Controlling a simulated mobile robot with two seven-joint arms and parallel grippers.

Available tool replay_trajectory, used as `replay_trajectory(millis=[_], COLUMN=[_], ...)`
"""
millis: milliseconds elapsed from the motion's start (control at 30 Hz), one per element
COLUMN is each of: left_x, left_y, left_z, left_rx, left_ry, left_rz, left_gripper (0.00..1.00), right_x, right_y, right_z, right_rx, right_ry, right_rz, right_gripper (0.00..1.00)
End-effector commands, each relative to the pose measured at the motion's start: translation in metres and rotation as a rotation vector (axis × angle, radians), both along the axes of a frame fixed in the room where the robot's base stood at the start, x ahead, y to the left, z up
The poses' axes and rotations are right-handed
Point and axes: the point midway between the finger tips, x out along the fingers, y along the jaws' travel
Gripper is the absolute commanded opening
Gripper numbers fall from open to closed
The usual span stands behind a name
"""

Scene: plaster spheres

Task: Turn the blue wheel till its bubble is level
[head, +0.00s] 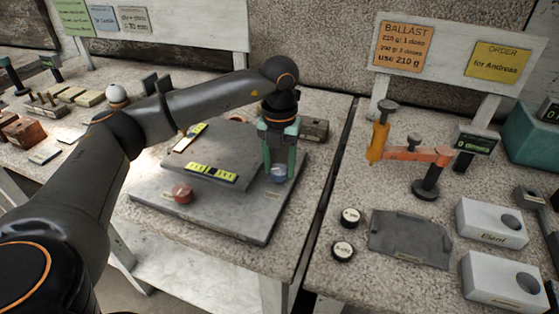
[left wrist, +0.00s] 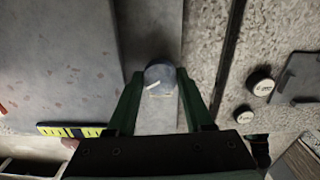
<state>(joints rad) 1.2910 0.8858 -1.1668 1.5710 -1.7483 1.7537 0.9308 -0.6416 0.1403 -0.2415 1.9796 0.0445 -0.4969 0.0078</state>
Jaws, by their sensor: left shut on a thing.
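The blue wheel (head: 278,173) sits at the right part of the grey levelling plate (head: 235,215). My left gripper (head: 279,165) points down over it and is shut on it. In the left wrist view the wheel (left wrist: 160,78) is between the two green fingertips (left wrist: 161,82), with a pale mark on its top. A yellow bubble level (head: 212,172) lies along the front of the raised slab; another yellow level (head: 190,137) lies along its left side. The bubble positions are too small to read. A red wheel (head: 182,193) stands at the front left. My right gripper is out of view.
A dark grey block (head: 314,130) stands behind my gripper. Across the gap, the right table holds an orange-armed stand (head: 415,153), two round weights (head: 350,217), a dark plate (head: 410,238) and white blocks (head: 491,223). Signs stand at the back.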

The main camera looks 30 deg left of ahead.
Motion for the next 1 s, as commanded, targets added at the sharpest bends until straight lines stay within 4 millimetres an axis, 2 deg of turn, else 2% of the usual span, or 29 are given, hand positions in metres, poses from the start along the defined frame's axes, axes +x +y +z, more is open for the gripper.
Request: replay_trajectory(millis=[600,1000], left_x=[0.001,0.001], left_y=[0.001,0.002], left_z=[0.003,0.002], left_rx=[0.000,0.001], left_ry=[-0.004,-0.006], left_rz=[0.575,0.817], left_gripper=[0.00,0.00], right_x=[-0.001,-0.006], right_y=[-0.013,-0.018], right_z=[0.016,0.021], right_rx=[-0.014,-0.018], right_ry=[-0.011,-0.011], right_rz=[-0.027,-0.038], right_gripper=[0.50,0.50])
